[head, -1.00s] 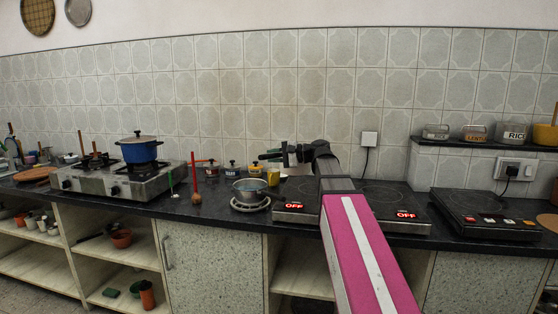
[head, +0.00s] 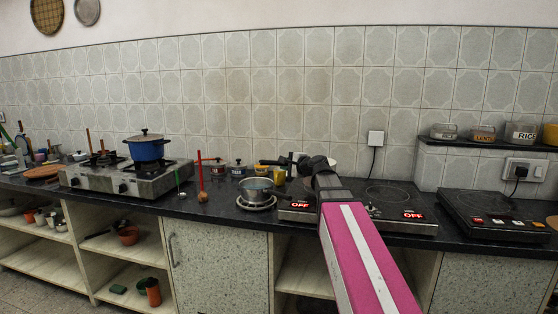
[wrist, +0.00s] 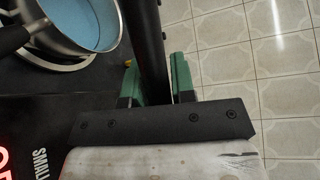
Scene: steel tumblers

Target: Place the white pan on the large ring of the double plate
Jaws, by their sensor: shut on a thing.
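My gripper (head: 291,163) is above the counter, near the left part of the double plate (head: 428,207). In the wrist view its green fingers (wrist: 155,85) are shut on a long black handle (wrist: 150,40). In the head view that handle (head: 270,162) points left. A pale curved edge (head: 333,163) shows just right of my wrist; it may be the white pan, mostly hidden behind my arm. The double plate has two red OFF displays. One ring (head: 388,196) shows to the right of my arm; the plate's left part is largely covered by the arm.
A steel saucepan (head: 257,186) with a blue inside stands on a pale ring stand (head: 257,205) left of the double plate; it is close to my gripper in the wrist view (wrist: 92,22). A separate hob (head: 485,210) lies right. A blue pot (head: 147,150) stands on the gas stove (head: 85,180).

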